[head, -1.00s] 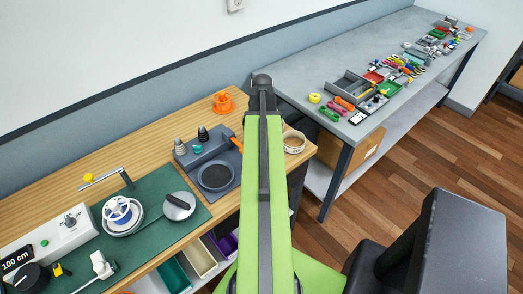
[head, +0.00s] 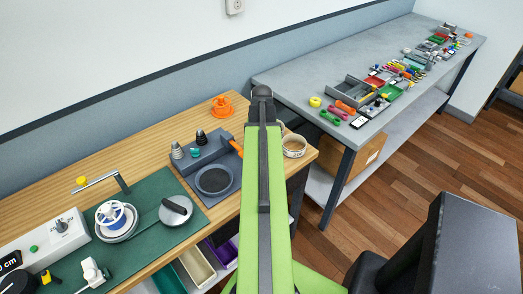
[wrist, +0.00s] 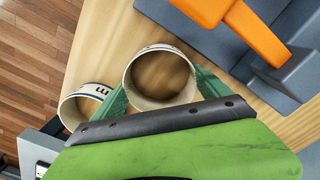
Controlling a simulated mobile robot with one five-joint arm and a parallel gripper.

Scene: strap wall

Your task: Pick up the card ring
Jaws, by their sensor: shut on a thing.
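A pale card ring (wrist: 160,76), open in the middle and with a dark printed mark on its rim, is between the green fingers of my gripper (wrist: 161,82) in the wrist view. The fingers are shut on its outer sides. I cannot tell whether it is clear of the wooden bench. A second pale ring (wrist: 83,106) with dark lettering is just left of the left finger, outside the jaws. One pale lettered ring (head: 294,146) shows at the bench's right end in the head view. My green arm hides the gripper there.
An orange-handled grey tool (wrist: 250,32) is close at the upper right of the wrist view. On the wooden bench (head: 150,160) are a grey plate with a round pad (head: 214,180) and an orange fitting (head: 222,106). A grey table (head: 300,83) holds several small items.

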